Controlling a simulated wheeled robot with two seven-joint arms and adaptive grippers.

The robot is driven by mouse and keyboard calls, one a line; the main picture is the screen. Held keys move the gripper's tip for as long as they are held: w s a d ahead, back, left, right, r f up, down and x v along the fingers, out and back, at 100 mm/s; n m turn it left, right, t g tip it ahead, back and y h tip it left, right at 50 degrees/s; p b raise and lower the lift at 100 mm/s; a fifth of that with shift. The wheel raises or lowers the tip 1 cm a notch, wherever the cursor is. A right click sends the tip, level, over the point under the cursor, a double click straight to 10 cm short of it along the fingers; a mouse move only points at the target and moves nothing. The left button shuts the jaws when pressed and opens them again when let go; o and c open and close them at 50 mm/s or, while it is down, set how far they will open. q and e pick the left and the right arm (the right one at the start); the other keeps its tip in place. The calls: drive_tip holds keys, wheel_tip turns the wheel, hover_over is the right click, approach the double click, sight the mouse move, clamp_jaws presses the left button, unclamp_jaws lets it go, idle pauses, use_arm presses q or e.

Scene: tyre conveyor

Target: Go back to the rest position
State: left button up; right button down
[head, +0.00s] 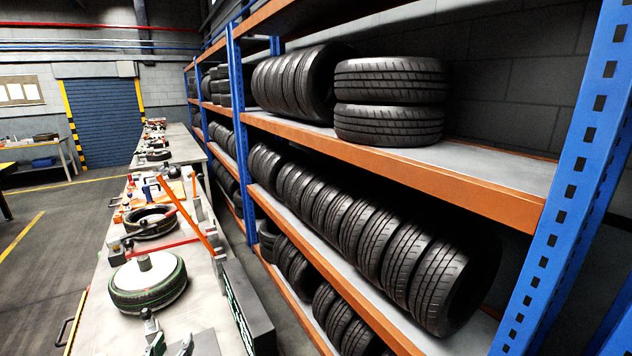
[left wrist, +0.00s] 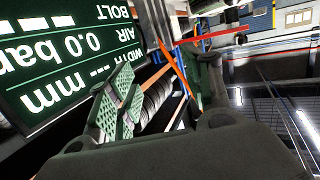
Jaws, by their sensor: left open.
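My left gripper (head: 168,343) shows at the bottom edge of the head view, above the near end of the workbench. It is open, with nothing between its fingers. Its green pads (left wrist: 112,112) also show in the left wrist view, in front of a dark display. A tyre with a white centre (head: 148,283) lies flat on the bench beyond the gripper, apart from it. My right gripper is in neither view.
The display (left wrist: 72,60) with green and white readouts is close to the left gripper. Blue and orange shelving (head: 400,160) full of tyres stands right of the bench (head: 95,310). An orange bar (head: 187,212) rises over the bench. Open floor (head: 40,240) lies left.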

use_arm(q)
drive_tip(key=s+d+f+m+g+h, duration=0.1)
drive_tip(key=s+d+f+m+g, duration=0.1)
drive_tip(key=s+d+f+g, duration=0.55)
drive_tip(key=s+d+f+m+g+h, duration=0.1)
drive_tip(key=s+d+f+g, duration=0.3)
drive_tip(key=s, duration=0.6)
wheel_tip(320, 180, down, 37)
drive_tip(key=s+g+b, duration=0.2)
drive_tip(key=b, duration=0.3)
drive_tip(key=s+a+f+b, duration=0.2)
drive_tip(key=s+f, duration=0.9)
drive_tip(key=f, duration=0.1)
drive_tip(key=s+a+f+g+b, duration=0.1)
drive_tip(key=s+a+f+b, duration=0.1)
drive_tip(key=s+f, duration=0.9)
wheel_tip(320, 180, down, 2)
drive_tip(key=shift+s+a+f+m+b, duration=0.1)
drive_tip(key=shift+s+a+m+b, duration=0.1)
drive_tip(key=shift+s+m+b, duration=0.25)
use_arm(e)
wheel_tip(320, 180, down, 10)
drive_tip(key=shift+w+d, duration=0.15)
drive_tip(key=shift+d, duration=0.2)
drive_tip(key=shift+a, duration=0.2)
use_arm(q)
drive_tip(key=shift+s, duration=0.1)
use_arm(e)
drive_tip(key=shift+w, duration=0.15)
